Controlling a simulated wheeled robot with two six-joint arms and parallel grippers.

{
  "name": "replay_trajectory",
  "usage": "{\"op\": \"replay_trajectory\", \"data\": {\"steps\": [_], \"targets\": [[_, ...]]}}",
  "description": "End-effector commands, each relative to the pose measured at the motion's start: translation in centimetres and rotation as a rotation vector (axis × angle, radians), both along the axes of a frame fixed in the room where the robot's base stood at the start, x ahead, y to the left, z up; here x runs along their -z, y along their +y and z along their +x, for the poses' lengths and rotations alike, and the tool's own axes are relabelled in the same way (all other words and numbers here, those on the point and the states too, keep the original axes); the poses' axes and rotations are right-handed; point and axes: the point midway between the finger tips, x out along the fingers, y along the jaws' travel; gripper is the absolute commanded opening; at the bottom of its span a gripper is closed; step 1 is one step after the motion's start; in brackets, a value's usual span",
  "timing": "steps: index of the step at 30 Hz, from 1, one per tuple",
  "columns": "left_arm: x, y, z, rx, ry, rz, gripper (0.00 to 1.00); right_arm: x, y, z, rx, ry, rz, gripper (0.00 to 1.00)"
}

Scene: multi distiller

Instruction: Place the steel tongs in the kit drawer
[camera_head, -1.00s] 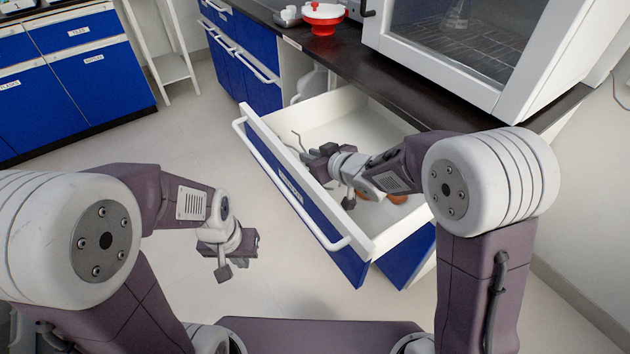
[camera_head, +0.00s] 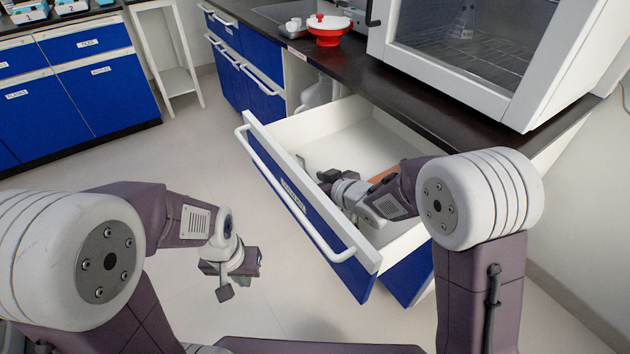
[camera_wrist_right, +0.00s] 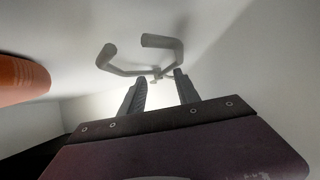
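The steel tongs (camera_wrist_right: 157,58) are grey, with two bent arms spreading beyond my right fingertips in the right wrist view. A bit of them shows in the head view (camera_head: 303,161), just inside the drawer front. The kit drawer (camera_head: 390,117) is pulled open, with white walls and a blue front. My right gripper (camera_wrist_right: 160,82) is inside the drawer. Its fingers stand apart, with the narrow joint of the tongs at the gap between their tips; contact is not clear. My left gripper (camera_head: 232,268) hangs outside the drawer, over the floor; its finger gap is unclear.
An orange object (camera_wrist_right: 22,80) lies in the drawer beside my right gripper. The dark counter (camera_head: 455,98) runs behind the drawer, with a white glass-fronted cabinet (camera_head: 480,62) and a red pot (camera_head: 328,37) on it. The back of the drawer is clear.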

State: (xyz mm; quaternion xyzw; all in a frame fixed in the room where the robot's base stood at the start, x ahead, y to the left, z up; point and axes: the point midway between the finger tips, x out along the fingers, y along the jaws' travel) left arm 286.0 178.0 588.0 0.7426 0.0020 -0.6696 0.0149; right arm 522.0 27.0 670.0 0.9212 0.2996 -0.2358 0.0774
Motion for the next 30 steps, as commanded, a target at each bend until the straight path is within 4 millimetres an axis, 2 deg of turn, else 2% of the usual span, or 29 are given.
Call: {"op": "replay_trajectory", "data": {"steps": [8, 15, 19, 30], "targets": [[-0.5, 0.0, 0.0, 0.000, 0.000, 0.000, 0.00, -0.6, 0.0, 0.0, 0.000, -0.001, 0.001, 0.38], [-2.5, 0.0, 0.0, 0.000, 0.000, 0.000, 0.00, -3.1, -2.4, -3.2, 0.003, 0.000, 0.001, 0.38], [-3.1, 0.0, 0.0, 0.000, 0.000, 0.000, 0.00, -3.9, -3.5, -4.7, 0.001, -0.001, 0.001, 0.38], [-3.1, 0.0, 0.0, 0.000, 0.000, 0.000, 0.00, -3.9, -3.9, -5.3, 0.000, 0.000, 0.000, 0.38]]}}
